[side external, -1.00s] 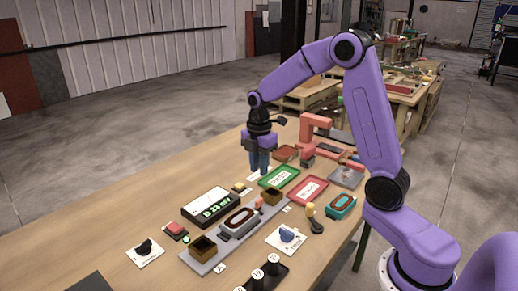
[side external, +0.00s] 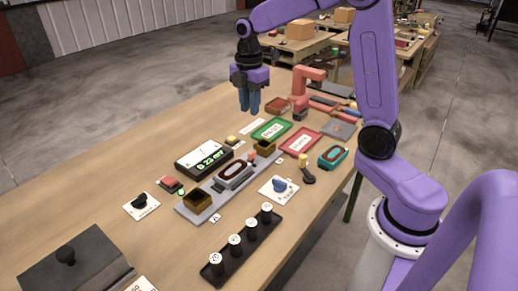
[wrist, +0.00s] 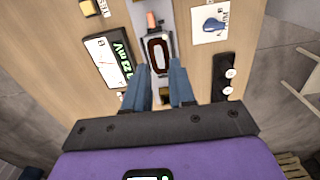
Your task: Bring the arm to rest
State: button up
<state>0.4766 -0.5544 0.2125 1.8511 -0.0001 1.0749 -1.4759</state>
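My gripper (side external: 249,108) hangs over the far left part of the wooden table, fingers pointing down, in the side view. It looks clear of the things below. In the wrist view, its two blue fingers (wrist: 162,95) stand apart with nothing between them, so it is open and empty. Past the fingertips, the wrist view shows a detector-like block with a dark oval ring (wrist: 158,52). The same block (side external: 234,174) sits on a grey rail (side external: 190,211) in the side view.
A meter (side external: 205,158) reads about 0.23 mV. A green tray (side external: 257,136) and a red tray (side external: 290,150) lie near a red bracket (side external: 303,85). A black rack (side external: 240,255) holds several cylinders. A dark box (side external: 75,270) stands front left. The table's left side is mostly bare.

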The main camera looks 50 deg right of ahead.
jog(key=s+a+f+m, duration=0.1)
jog(key=s+a, duration=0.2)
jog(key=s, duration=0.6)
jog(key=s+a+m, duration=0.2)
jog(key=s+a, duration=0.1)
jog(key=s, duration=0.7)
jog(key=s+a+f+m, duration=0.1)
jog(key=s+a+m, duration=0.1)
jog(key=s, duration=0.8)
jog(key=shift+a+f, duration=0.3)
jog(key=shift+a, duration=0.1)
